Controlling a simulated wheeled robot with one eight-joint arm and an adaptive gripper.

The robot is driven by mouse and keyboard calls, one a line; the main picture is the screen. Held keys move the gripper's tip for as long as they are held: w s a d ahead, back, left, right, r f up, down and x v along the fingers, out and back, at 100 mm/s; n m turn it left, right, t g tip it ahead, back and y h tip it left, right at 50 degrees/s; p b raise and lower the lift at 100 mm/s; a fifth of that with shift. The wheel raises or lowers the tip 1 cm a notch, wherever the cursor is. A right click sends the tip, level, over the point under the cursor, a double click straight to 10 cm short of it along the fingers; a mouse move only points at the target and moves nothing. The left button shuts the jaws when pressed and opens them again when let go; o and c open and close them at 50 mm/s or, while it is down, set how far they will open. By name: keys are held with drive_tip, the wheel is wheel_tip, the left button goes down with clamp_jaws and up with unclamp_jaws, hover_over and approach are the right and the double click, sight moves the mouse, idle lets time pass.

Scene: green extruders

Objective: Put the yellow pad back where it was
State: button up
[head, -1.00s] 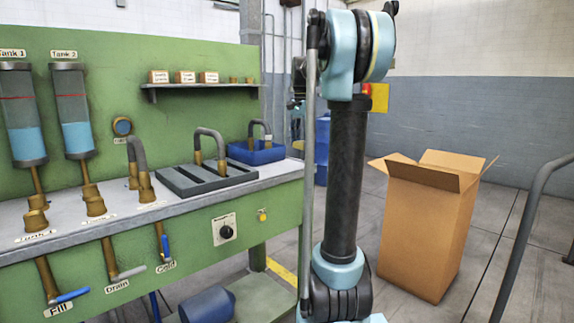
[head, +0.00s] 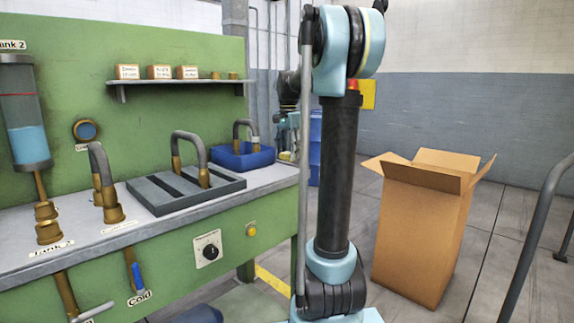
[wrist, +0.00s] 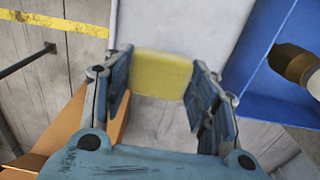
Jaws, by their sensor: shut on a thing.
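The yellow pad (wrist: 160,75) shows in the wrist view, between the two fingers of my gripper (wrist: 160,90). My gripper is shut on it by its sides. The grey bench top (wrist: 185,22) shows just beyond and beneath the pad. In the head view my arm stands upright in the middle, and only part of its far end shows behind it, near the blue bin (head: 244,163). The pad and fingertips cannot be made out there.
The blue bin with a brass-ended hose is close on the right in the wrist view (wrist: 245,65). A slatted grey tray (head: 155,198) and pipes stand on the green bench (head: 170,250). An open cardboard box (head: 420,230) stands on the floor at right. A handrail (head: 530,240) is far right.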

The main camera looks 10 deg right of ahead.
drive_tip(key=shift+f, duration=2.15)
drive_tip(key=o, duration=1.1)
drive_tip(key=shift+r, duration=0.1)
